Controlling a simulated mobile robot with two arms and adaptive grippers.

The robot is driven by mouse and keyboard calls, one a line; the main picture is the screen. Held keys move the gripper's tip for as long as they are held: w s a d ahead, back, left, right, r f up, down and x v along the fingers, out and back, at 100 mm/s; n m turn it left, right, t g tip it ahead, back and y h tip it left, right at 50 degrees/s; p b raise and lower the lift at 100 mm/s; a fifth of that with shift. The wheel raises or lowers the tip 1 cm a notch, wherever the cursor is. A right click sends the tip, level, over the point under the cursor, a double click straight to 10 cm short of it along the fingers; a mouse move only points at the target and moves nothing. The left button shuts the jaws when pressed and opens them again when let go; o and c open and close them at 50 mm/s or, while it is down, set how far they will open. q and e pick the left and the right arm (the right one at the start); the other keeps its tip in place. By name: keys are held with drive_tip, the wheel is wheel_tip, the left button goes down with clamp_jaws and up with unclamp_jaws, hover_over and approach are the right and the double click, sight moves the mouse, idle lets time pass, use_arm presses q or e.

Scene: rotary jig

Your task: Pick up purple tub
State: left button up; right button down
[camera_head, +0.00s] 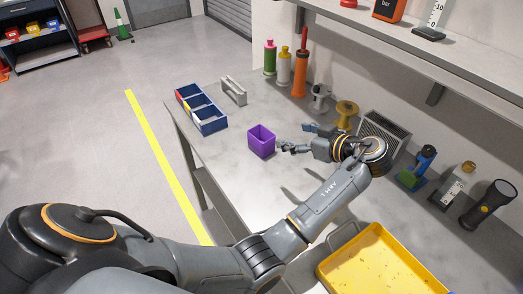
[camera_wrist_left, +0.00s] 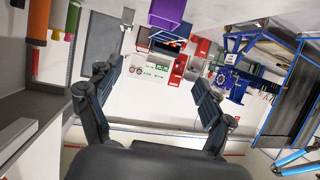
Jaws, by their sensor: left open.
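The purple tub (camera_head: 261,143) is a small open box standing upright on the grey workbench (camera_head: 235,178), near its left edge in the head view. My left gripper (camera_head: 297,137) is open and empty just to the right of the tub, its fingers pointing toward it. A gap shows between fingertips and tub. In the left wrist view, the open fingers (camera_wrist_left: 155,85) hold nothing between them, and the purple tub (camera_wrist_left: 167,13) shows at the top edge, beyond the fingertips. My right gripper is not in view.
Bottles (camera_head: 284,66) and a yellow spool (camera_head: 346,114) stand along the wall. A yellow tray (camera_head: 372,229) lies near the front. The bench in front of the tub is clear.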

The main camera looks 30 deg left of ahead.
use_arm(q)
wheel_tip(320, 180, down, 4)
drive_tip(key=b, duration=0.3)
drive_tip(key=p, duration=0.2)
approach(254, 133)
drive_tip(key=shift+s+d+r, duration=0.45)
drive_tip(key=shift+d, duration=0.05)
drive_tip(key=shift+w+a+f, duration=0.15)
drive_tip(key=shift+a+f, duration=0.05)
drive_tip(key=shift+a, duration=0.2)
drive_tip(key=p+x, duration=0.1)
drive_tip(key=x, duration=0.1)
drive_tip(key=p+x, duration=0.1)
drive_tip(key=x, duration=0.1)
drive_tip(key=shift+w+a+f, duration=0.15)
drive_tip(key=shift+w, duration=0.15)
drive_tip(key=shift+a+f, duration=0.2)
drive_tip(key=shift+a, duration=0.05)
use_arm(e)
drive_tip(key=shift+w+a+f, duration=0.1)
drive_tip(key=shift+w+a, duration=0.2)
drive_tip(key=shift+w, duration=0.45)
use_arm(q)
drive_tip(key=shift+c, duration=0.2)
